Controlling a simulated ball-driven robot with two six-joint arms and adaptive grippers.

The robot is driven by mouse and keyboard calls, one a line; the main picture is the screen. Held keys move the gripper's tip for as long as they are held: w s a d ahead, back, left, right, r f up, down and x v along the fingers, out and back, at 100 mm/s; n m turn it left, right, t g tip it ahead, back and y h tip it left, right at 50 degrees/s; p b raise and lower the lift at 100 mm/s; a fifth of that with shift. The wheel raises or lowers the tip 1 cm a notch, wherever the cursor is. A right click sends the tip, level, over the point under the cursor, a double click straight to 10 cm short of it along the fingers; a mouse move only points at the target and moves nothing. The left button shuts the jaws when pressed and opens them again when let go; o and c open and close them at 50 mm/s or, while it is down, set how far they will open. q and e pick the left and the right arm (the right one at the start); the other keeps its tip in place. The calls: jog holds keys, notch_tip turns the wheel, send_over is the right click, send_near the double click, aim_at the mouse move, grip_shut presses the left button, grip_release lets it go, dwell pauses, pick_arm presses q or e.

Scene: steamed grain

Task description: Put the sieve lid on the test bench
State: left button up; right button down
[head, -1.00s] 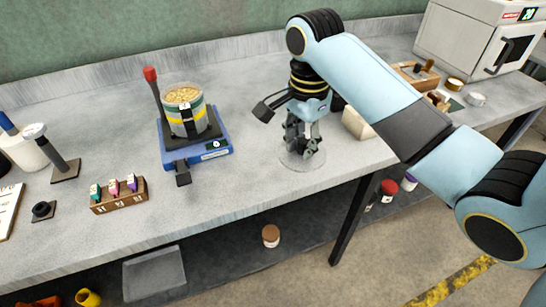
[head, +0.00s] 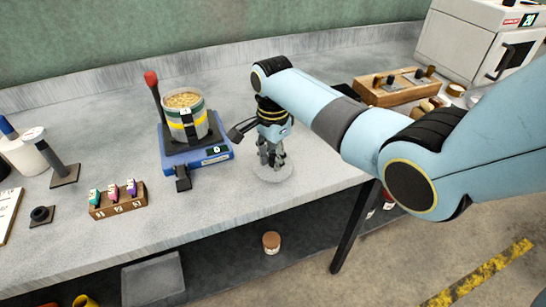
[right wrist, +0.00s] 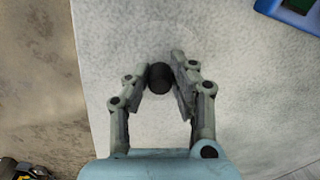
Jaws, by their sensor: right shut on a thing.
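The sieve lid (head: 273,176) is a pale, see-through disc at the front middle of the test bench (head: 215,220), right of the sieve. My right gripper (head: 271,163) points down over the lid and is shut on its dark knob (right wrist: 160,77), which shows between the fingertips in the right wrist view. The lid looks level and low; I cannot tell whether it touches the bench top. The open sieve (head: 187,118) with pale grain stands on a blue shaker (head: 203,157). My left gripper is out of view.
A small wooden rack (head: 118,203) with colored pieces stands left of the shaker. A wooden tray (head: 395,90) lies behind my right arm, with a white oven (head: 478,40) at the far right. The bench's front edge is close to the lid.

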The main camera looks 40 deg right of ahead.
aim_at(273, 156)
jog(key=shift+f, duration=0.1)
jog(key=c, duration=1.1)
grip_release()
notch_tip(273, 156, up, 12)
jog(key=shift+r+p, duration=0.15)
jog(key=shift+p, duration=0.15)
